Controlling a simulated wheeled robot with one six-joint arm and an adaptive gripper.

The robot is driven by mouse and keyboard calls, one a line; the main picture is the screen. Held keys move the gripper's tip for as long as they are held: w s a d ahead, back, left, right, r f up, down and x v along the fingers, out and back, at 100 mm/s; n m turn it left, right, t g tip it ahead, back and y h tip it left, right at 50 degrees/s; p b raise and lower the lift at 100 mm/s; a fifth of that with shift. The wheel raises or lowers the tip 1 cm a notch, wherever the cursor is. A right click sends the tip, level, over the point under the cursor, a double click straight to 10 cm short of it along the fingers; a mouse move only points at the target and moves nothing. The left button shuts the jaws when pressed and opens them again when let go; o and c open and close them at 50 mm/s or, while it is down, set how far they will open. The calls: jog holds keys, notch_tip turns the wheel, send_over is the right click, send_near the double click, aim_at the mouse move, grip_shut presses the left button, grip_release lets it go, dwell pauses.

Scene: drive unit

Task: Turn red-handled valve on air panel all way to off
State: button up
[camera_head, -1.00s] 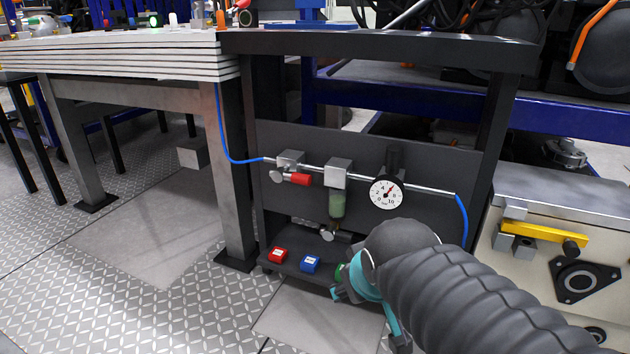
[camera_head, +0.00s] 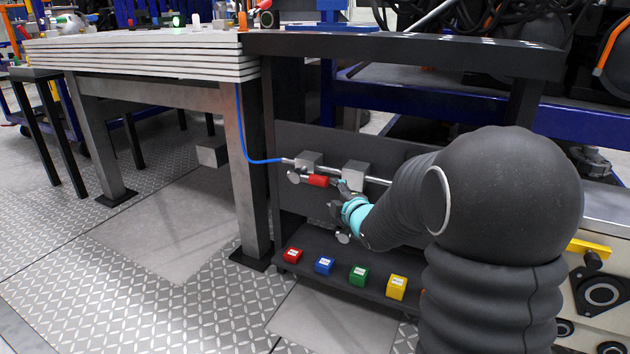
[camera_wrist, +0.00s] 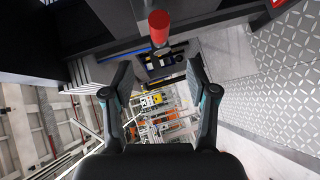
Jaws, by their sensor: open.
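The air panel (camera_head: 292,140) is a dark upright plate under a black shelf. Its valve (camera_head: 308,160) is a grey block on a metal pipe, with a red handle (camera_head: 317,181) just below it. The handle lies sideways, roughly along the pipe, red end to the right. My gripper (camera_head: 338,188) is just right of the red end. In the wrist view my gripper (camera_wrist: 158,72) is open with nothing between its fingers. The red handle (camera_wrist: 159,27) shows beyond the fingertips, near the top. Whether a finger touches it I cannot tell. My arm hides the gauge.
A second grey block (camera_head: 355,174) sits on the pipe right of the valve. A blue hose (camera_head: 242,125) joins the pipe's left end. Red (camera_head: 292,255), blue (camera_head: 324,265), green (camera_head: 359,276) and yellow (camera_head: 396,287) blocks stand on the low ledge. A table leg (camera_head: 248,175) stands left.

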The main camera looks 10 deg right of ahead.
aim_at(319, 182)
jog(key=x, duration=1.3)
jog(key=shift+w+a+f+p, duration=0.1)
jog(key=shift+w+p, duration=0.3)
grip_shut()
